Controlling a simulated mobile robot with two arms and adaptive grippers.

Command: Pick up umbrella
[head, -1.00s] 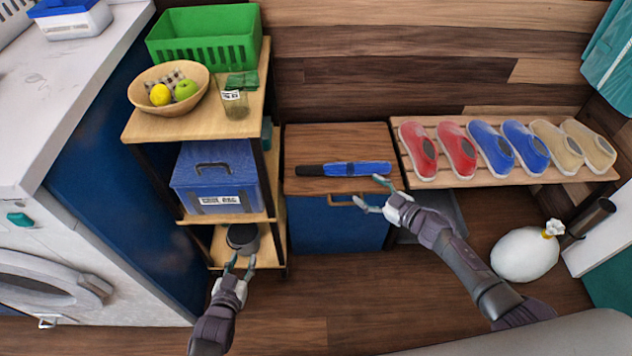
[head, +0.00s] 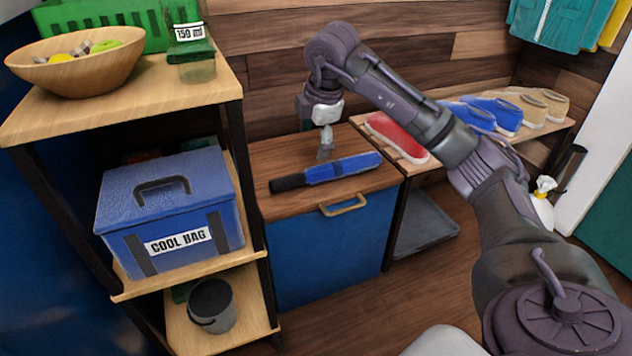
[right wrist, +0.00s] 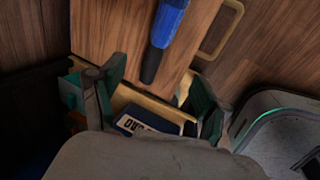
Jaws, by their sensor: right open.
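The umbrella (head: 335,170) is folded, blue with a black handle, and lies flat on the wooden top of a blue cabinet (head: 325,255). Its handle points left in the head view. My right gripper (head: 325,153) points down just above the umbrella's far side; it is open and empty. In the right wrist view, the umbrella (right wrist: 165,28) runs in from the top, its handle end pointing toward the gap between the open fingers of the right gripper (right wrist: 155,92). I cannot tell any contact. My left gripper is not in view.
A shelf rack (head: 150,275) stands left of the cabinet, with a cool bag (head: 168,210), a wooden bowl (head: 75,70) and a dark bucket (head: 211,305). A wooden wall rises behind.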

